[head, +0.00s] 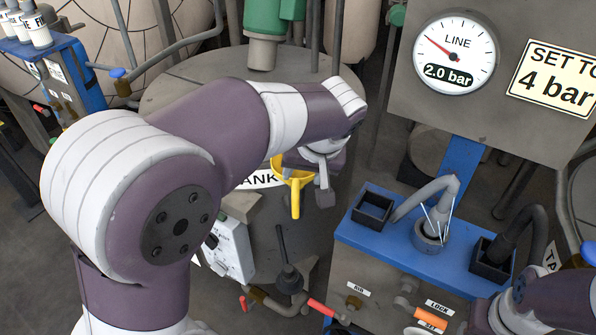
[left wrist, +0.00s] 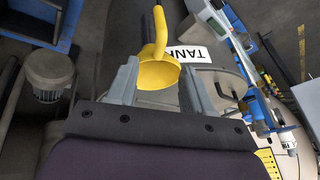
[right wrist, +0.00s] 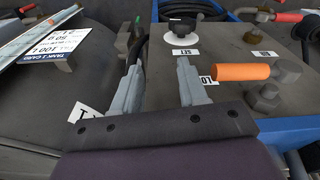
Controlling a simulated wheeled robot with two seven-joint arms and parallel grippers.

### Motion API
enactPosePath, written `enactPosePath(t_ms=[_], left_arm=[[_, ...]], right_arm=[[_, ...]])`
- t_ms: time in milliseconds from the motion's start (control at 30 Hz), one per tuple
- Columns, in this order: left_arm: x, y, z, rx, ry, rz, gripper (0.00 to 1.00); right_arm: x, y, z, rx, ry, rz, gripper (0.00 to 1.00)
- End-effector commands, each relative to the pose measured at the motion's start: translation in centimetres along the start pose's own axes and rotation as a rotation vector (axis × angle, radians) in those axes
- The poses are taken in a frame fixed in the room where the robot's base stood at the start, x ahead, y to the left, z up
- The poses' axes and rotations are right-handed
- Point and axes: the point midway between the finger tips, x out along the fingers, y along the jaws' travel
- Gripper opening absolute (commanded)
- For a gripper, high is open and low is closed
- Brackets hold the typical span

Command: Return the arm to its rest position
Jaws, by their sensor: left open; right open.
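My left arm reaches across the head view, with its gripper (head: 322,178) above the tank area, partly hidden by the wrist. In the left wrist view the left fingers (left wrist: 160,78) are spread apart. A yellow cup-shaped piece with a stem (left wrist: 155,72) shows between and beyond them; I cannot tell whether it touches either finger. It also shows in the head view (head: 294,190). My right gripper (right wrist: 157,75) is open and empty in the right wrist view, near the orange handle (right wrist: 240,72) and the black and white SET knob (right wrist: 183,29). In the head view only part of the right arm shows, lower right.
A blue-topped cabinet (head: 345,232) with square black sockets and grey hoses stands at right. Above it are the LINE gauge (head: 454,50), reading 2.0 bar, and a "4 bar" sign (head: 556,78). A blue rack with white bottles (head: 38,28) stands at far left. Pipes and levers crowd the middle.

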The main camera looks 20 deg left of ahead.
Motion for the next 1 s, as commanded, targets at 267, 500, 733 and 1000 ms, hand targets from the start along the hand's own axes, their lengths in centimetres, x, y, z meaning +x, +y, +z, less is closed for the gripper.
enactPosePath(t_ms=[267,500,733,1000], left_arm=[[-2.0,0.0,0.0,0.0,-0.001,-0.001,0.51],[-1.9,0.0,0.0,0.0,-0.001,-0.001,0.51],[-1.9,0.1,-0.1,0.032,0.003,0.003,0.51],[2.9,1.9,8.7,0.45,-0.097,0.275,0.51]], right_arm=[[-2.0,0.0,-0.2,0.0,-0.002,0.0,0.43],[-1.9,0.0,-0.2,0.0,-0.002,0.0,0.43],[-1.9,0.0,-0.2,0.0,-0.002,0.0,0.43],[-3.6,0.0,-0.4,0.0,-0.002,0.0,0.43]])
